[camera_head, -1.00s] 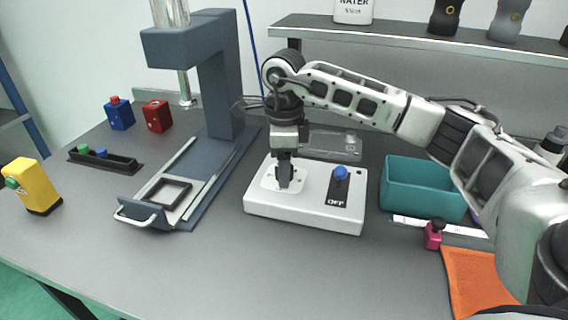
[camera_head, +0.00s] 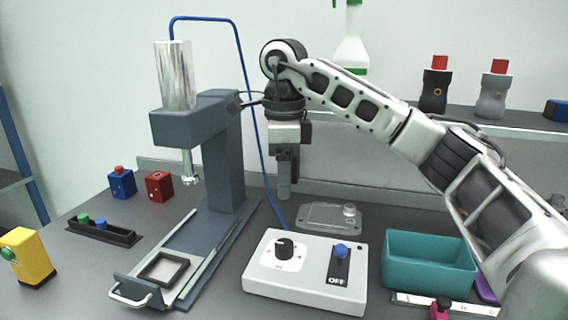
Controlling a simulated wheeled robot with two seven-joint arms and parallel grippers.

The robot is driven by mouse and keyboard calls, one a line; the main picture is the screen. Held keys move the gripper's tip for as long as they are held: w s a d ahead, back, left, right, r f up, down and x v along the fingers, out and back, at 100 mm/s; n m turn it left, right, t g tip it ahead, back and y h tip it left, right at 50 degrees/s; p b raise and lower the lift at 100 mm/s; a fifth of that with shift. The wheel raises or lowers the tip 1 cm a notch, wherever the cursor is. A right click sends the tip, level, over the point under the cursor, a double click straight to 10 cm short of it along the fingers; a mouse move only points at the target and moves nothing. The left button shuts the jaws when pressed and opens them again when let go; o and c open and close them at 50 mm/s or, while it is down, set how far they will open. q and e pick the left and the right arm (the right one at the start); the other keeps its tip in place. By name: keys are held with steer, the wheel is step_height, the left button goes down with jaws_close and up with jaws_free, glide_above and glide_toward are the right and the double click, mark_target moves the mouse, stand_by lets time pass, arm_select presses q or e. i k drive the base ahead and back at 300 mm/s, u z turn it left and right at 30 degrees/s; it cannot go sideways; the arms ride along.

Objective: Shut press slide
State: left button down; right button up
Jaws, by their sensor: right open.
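The press (camera_head: 223,140) stands left of centre, a dark blue-grey frame with a silver cylinder on top and a ram hanging below its arm. Its slide (camera_head: 165,268) is a tray with a black square frame, pulled out toward the front of the base, with a silver handle (camera_head: 130,298) at its front end. My right gripper (camera_head: 284,193) points down in the air, above and behind the white control box (camera_head: 305,272), to the right of the press. It is open and holds nothing visible. My left gripper is not in view.
The control box has a black knob (camera_head: 284,247) and a blue-tipped switch at OFF. A teal bin (camera_head: 428,263) stands at right, a clear plate (camera_head: 330,217) behind the box. A black tray (camera_head: 101,231), a yellow block (camera_head: 28,256) and red and blue blocks lie left.

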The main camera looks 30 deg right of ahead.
mark_target(159, 283)
steer(key=k, duration=1.5)
